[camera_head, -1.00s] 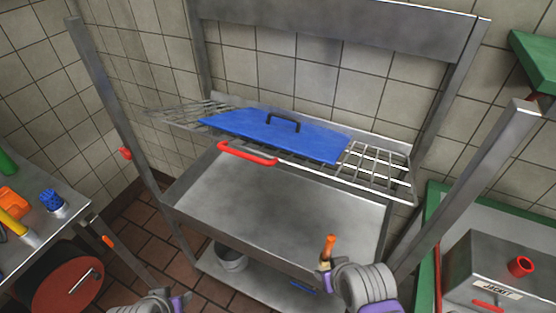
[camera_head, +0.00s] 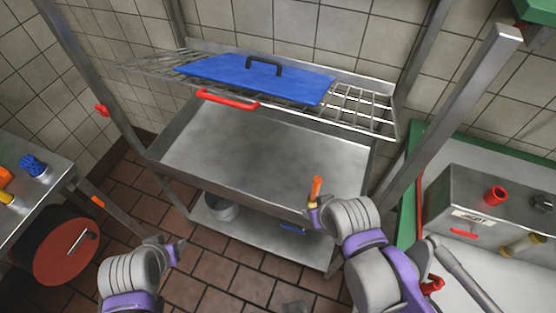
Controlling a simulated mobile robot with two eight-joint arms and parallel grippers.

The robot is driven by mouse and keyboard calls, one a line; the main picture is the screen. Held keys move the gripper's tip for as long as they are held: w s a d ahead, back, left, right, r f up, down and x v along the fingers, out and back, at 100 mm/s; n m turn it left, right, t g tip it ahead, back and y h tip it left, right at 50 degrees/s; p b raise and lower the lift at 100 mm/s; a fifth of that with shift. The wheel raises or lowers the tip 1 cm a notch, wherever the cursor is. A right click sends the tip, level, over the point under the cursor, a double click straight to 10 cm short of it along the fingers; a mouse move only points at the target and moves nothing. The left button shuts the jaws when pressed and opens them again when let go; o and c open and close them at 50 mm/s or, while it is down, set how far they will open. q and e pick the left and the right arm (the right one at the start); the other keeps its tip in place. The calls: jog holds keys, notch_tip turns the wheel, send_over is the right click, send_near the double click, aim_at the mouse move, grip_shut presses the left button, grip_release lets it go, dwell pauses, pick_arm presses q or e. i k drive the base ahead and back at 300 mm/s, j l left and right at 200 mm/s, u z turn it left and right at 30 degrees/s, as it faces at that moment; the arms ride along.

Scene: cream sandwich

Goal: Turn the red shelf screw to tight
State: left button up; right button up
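A small red knob (camera_head: 102,110), which looks like the shelf screw, sticks out from the left upright post of the metal rack. Its turn, loose or tight, cannot be read. My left gripper (camera_head: 178,250) is low at the left, over the floor, well below and right of the knob. Nothing shows in it, and its finger gap is unclear. My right gripper (camera_head: 314,210) is at the rack's front edge, far from the knob. It appears shut on an upright orange-handled item (camera_head: 316,187), whose lower end is hidden. Another red knob (camera_head: 432,286) shows beside my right arm.
The tilted wire shelf (camera_head: 360,108) carries a blue board (camera_head: 250,80) with a black handle; a red bar (camera_head: 228,98) is at its front. Below is a steel basin (camera_head: 250,150). A side table (camera_head: 45,200) and red round lid (camera_head: 65,250) stand left; a steel box (camera_head: 460,200) stands right.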

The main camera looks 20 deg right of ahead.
aim_at(103, 110)
jog(key=z, duration=0.25)
jog(key=j+z, duration=0.35)
jog(key=k+j+z, duration=0.1)
jog(key=z, duration=0.25)
jog(key=k+j+z, duration=0.15)
jog(key=j+z, duration=0.2)
jog(key=k+j+z, duration=0.15)
jog(key=k+j, duration=0.15)
jog(key=j, duration=0.2)
jog(key=k+j+z, duration=0.15)
jog(key=k+j, duration=0.15)
jog(key=j, duration=0.15)
jog(key=k+j, duration=0.4)
jog(key=j, duration=0.15)
jog(key=i, duration=0.35)
jog(key=z, duration=0.05)
